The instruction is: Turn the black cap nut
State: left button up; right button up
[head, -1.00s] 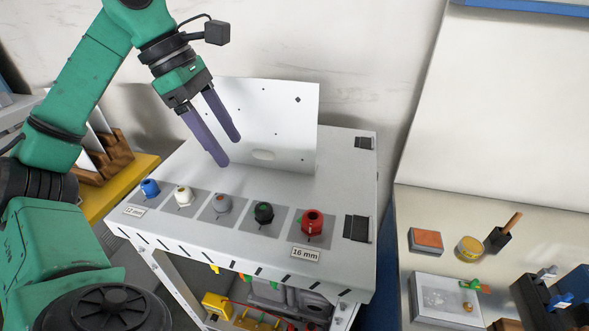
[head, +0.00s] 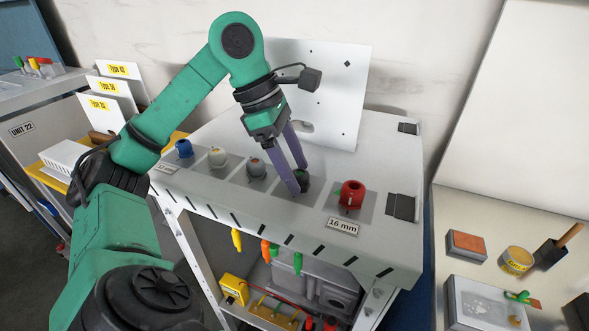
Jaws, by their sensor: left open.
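The black cap nut (head: 306,181) sits on its grey square plate on the white dispenser frame, second from the right in a row of coloured cap nuts. My left gripper (head: 300,186) points down at it, its two purple fingers apart. The fingertips are at the nut and partly cover it. I cannot tell whether they touch it. My right gripper is not in view.
The red cap nut (head: 352,194) stands close to the right, above a "16 mm" label (head: 342,227). The grey (head: 256,168), white (head: 217,157) and blue (head: 184,149) cap nuts stand to the left. An upright white panel (head: 335,85) rises behind.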

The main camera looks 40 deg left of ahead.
pick_arm(q)
jog(key=shift+c, duration=0.9)
jog(key=shift+w, duration=0.2)
grip_shut()
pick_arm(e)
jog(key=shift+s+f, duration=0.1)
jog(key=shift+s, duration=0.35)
